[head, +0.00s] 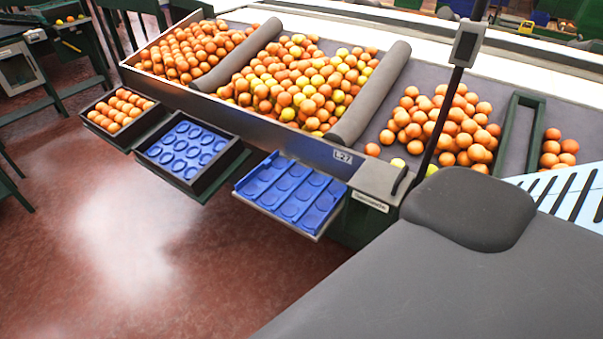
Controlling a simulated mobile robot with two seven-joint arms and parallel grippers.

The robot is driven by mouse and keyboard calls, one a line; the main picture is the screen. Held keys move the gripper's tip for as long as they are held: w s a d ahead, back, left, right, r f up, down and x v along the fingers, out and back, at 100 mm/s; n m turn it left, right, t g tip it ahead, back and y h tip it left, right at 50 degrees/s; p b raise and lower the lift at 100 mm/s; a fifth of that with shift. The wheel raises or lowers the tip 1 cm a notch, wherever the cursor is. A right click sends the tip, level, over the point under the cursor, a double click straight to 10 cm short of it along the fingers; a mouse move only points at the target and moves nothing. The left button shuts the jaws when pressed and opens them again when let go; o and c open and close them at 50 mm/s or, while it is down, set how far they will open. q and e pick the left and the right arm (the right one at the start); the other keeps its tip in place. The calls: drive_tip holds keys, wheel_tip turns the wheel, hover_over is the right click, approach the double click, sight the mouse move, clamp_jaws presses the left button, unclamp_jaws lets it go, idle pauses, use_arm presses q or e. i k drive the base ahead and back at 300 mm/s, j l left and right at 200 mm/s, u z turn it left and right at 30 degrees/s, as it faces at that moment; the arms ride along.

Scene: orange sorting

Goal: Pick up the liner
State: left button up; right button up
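One blue liner (291,192) with round cups rests on a flat ledge at the front of the sorting bench, left of the grey panel with a handle. A second blue liner (187,149) with round cups lies inside a dark crate (219,173) to its left. Both liners are empty. Neither of my grippers is in view.
A dark crate filled with oranges (119,109) stands at the far left of the row. The bench behind holds piles of oranges (290,85) split by grey padded dividers (370,93). A dark post (440,125) rises at right. The reddish floor (120,240) in front is clear.

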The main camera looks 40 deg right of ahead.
sight(303, 197)
drive_tip(key=i+j+z, duration=0.1)
drive_tip(key=i+z, duration=0.35)
drive_tip(key=i, duration=0.65)
drive_tip(key=z, duration=1.3)
